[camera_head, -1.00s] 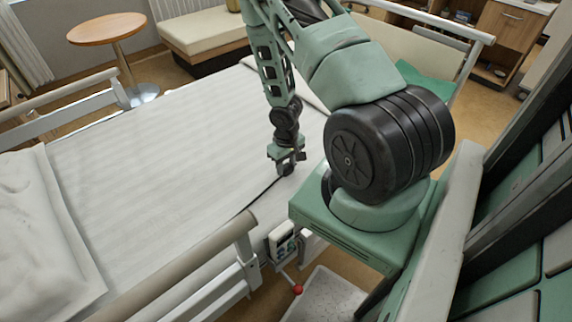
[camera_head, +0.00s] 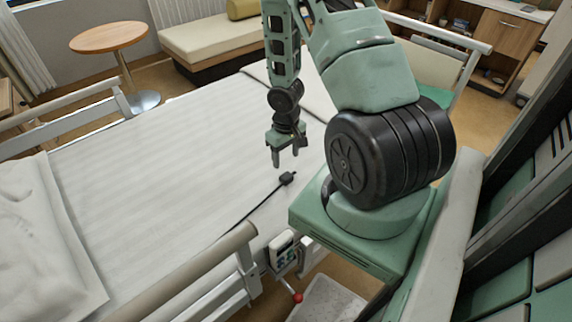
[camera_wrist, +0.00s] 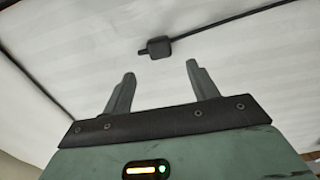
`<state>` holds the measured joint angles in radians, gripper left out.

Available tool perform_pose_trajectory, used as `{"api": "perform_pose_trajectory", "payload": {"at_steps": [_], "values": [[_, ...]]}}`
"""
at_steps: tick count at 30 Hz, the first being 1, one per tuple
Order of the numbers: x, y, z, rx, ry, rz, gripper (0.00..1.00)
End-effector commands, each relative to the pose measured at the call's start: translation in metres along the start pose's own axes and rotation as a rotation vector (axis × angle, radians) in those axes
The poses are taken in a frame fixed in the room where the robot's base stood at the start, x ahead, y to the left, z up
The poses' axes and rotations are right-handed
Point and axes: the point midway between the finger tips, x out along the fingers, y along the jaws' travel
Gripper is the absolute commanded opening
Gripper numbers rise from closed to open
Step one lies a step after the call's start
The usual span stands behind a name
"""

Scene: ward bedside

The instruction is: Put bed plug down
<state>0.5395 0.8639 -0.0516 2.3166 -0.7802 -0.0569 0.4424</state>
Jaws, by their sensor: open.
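The black bed plug (camera_head: 287,178) lies on the white bed sheet (camera_head: 170,170) near the bed's near side, with its dark cord running toward the lower left. In the wrist view the plug (camera_wrist: 158,47) lies beyond my fingertips, with its cord running off to the upper right. My gripper (camera_head: 288,160) is open and empty, above the sheet and a little behind the plug in the head view. In the wrist view my gripper (camera_wrist: 160,68) shows its two fingers spread apart, not touching the plug.
A bed rail (camera_head: 185,270) and a bed control panel (camera_head: 284,250) with a red knob (camera_head: 298,297) stand at the near side. A pillow (camera_head: 45,235) lies at the left. A round wooden table (camera_head: 109,37) and a bench (camera_head: 212,35) stand behind. The middle of the bed is clear.

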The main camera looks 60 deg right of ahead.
Motion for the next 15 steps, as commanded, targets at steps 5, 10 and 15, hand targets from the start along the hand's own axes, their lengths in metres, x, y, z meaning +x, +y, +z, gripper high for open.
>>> {"api": "perform_pose_trajectory", "payload": {"at_steps": [5, 10, 15], "values": [[-0.027, 0.0, -0.001, 0.002, 0.002, 0.0, 0.59], [-0.035, 0.0, 0.0, 0.001, -0.001, 0.0, 0.59], [-0.041, -0.007, -0.004, -0.017, 0.004, 0.004, 0.59]]}}
